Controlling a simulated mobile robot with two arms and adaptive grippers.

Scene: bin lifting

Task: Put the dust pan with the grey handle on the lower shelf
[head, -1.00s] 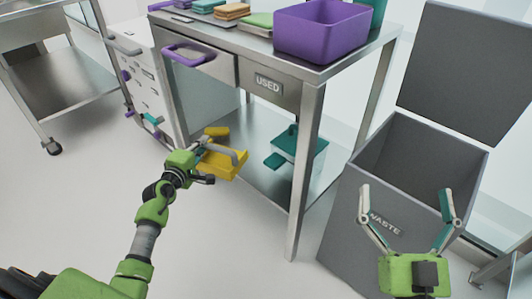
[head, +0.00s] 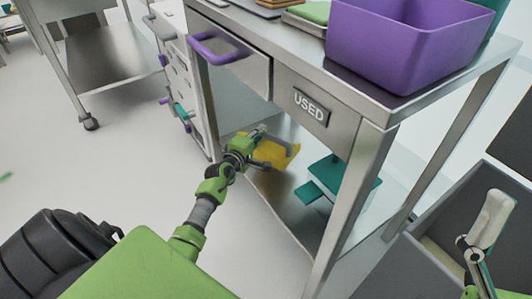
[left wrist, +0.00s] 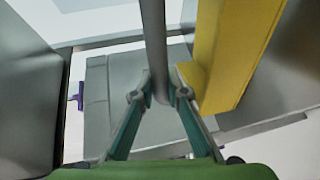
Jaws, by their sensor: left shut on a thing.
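The yellow dust pan (head: 273,153) is at the left end of the lower shelf (head: 277,198) under the steel table. Whether it touches the shelf or hangs just above it, I cannot tell. My left gripper (head: 259,146) is at the pan. In the left wrist view the gripper (left wrist: 160,95) is shut on the grey handle (left wrist: 155,40), with the yellow pan (left wrist: 238,50) beside it at the right.
A teal object (head: 342,183) sits on the lower shelf to the right. A table leg (head: 350,205) stands in front of it. A purple bin (head: 405,40) stands on the tabletop. The grey waste bin (head: 440,250) is at the right.

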